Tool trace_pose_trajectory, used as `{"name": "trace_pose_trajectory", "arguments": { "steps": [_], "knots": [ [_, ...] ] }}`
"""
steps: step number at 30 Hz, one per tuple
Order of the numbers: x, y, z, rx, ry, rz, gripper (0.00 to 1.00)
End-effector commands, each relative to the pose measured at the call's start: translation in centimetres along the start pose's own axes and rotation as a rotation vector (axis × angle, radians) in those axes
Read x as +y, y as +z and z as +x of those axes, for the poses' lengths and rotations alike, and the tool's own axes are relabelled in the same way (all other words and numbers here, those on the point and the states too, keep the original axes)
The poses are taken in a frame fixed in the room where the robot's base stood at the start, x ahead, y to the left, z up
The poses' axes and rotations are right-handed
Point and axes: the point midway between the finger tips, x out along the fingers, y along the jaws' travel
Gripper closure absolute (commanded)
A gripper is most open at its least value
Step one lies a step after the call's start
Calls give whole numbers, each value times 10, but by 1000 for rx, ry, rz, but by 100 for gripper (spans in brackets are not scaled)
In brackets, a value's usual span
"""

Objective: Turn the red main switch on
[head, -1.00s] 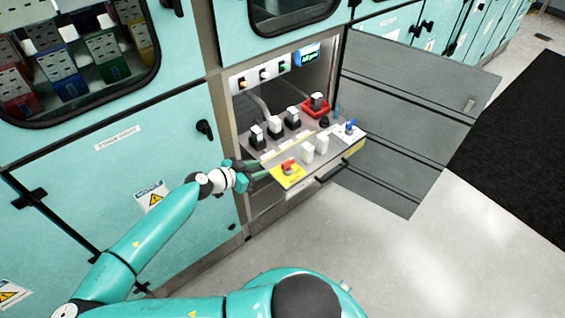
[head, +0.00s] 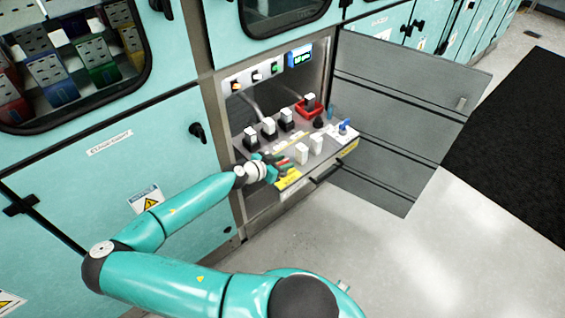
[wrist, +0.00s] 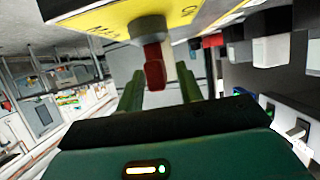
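The red main switch (wrist: 154,70) sits on a yellow plate (wrist: 115,17) in the wrist view. In the head view the yellow plate (head: 289,180) is at the front left corner of the pulled-out control panel (head: 325,142), and my gripper mostly hides the switch there. My gripper (head: 282,165) is at the switch, coming from the left. In the wrist view its two green fingers stand apart, one on each side of the red handle, with visible gaps. I cannot tell whether either finger touches it.
White switches (head: 316,144) stand just right of my gripper, with black-based switches (head: 269,128) behind. A red-framed switch (head: 309,106) and a blue knob (head: 344,127) are farther off. A black handle (head: 327,171) juts from the front edge. The floor in front is clear.

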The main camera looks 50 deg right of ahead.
Motion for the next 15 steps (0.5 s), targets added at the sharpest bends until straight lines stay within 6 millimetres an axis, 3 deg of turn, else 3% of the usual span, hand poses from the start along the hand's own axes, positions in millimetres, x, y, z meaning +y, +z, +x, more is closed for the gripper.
{"name": "trace_pose_trajectory", "arguments": {
  "steps": [4, 9, 10, 15],
  "knots": [
    [0, 0, 0, 0, 0, 0, 64],
    [0, 0, 0, 0, 0, 0, 97],
    [0, 0, 0, 0, 0, 0, 100],
    [0, 0, 0, -1, -1, -1, 100]
  ]
}}
